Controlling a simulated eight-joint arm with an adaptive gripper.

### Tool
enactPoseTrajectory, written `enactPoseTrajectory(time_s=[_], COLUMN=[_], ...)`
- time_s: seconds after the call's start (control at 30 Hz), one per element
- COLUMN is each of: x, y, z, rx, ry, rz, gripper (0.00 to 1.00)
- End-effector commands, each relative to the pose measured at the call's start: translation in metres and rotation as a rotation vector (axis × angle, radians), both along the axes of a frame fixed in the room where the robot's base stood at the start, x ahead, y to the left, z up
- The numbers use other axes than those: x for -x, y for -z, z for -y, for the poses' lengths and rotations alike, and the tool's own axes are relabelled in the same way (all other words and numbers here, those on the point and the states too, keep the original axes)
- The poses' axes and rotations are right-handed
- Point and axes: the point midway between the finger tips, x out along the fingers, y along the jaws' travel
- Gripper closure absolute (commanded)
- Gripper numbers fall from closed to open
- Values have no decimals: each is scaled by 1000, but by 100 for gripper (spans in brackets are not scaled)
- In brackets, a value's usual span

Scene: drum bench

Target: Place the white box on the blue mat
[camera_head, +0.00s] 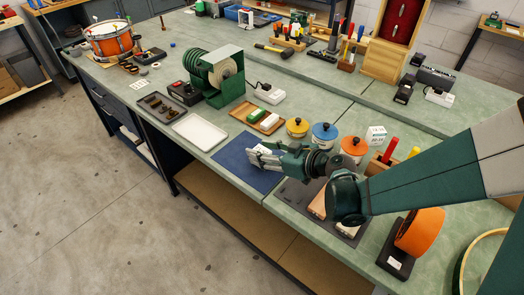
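The blue mat (235,167) lies flat near the front edge of the green bench. My gripper (254,155) is over the mat and hides part of it. Its grey fingers point left, but the spacing between them is too small to make out, and I see no white box in them. A small white box with dark print (376,135) stands on the bench behind and to the right of my gripper, beyond the orange-lidded canister. It is well apart from the mat.
Yellow (297,127), blue (324,135) and orange (354,148) lidded canisters stand in a row behind my gripper. A white tray (200,132) lies left of the mat. A wooden tray of blocks (243,113) sits behind it. An orange wheel on a stand (420,231) is at right.

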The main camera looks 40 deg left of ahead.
Motion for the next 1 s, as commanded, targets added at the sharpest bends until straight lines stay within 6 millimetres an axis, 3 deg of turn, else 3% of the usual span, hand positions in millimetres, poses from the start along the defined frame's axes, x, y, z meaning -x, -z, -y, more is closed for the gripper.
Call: enactPoseTrajectory(time_s=[0.43,1.0], x=[0,-1], y=[-4,-33], z=[1,71], rx=[0,0], ry=[0,4], rz=[0,-1], gripper=[60,60])
